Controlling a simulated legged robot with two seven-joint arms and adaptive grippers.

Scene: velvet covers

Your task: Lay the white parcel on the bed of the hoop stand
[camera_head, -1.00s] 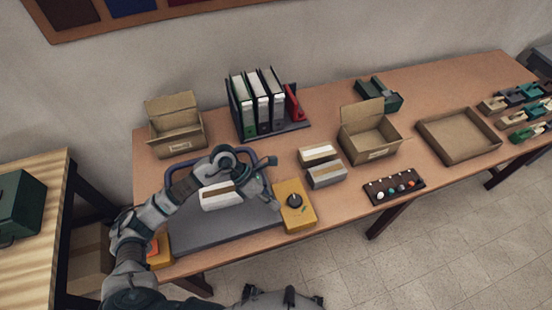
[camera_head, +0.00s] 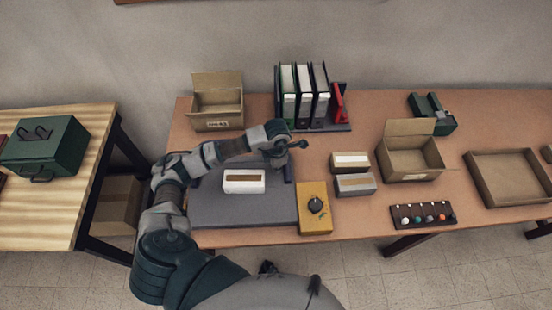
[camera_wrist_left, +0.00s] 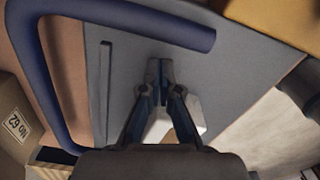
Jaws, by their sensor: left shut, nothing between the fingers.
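The white parcel (camera_head: 244,181), a small box with a brown strip, lies on the grey bed (camera_head: 240,212) of the hoop stand. The blue hoop (camera_wrist_left: 45,80) arches over the bed in the left wrist view; my arm hides much of it in the head view. My left gripper (camera_head: 278,162) is behind and right of the parcel, apart from it. In the left wrist view its fingertips (camera_wrist_left: 159,78) are together and empty above the bed, with part of the white parcel (camera_wrist_left: 188,118) showing behind the fingers. My right gripper is not in view.
A yellow box with a black knob (camera_head: 314,207) adjoins the bed's right side. Open cartons (camera_head: 217,106) (camera_head: 412,160) and binders (camera_head: 304,95) stand behind. A shallow tray (camera_head: 509,181) is at right.

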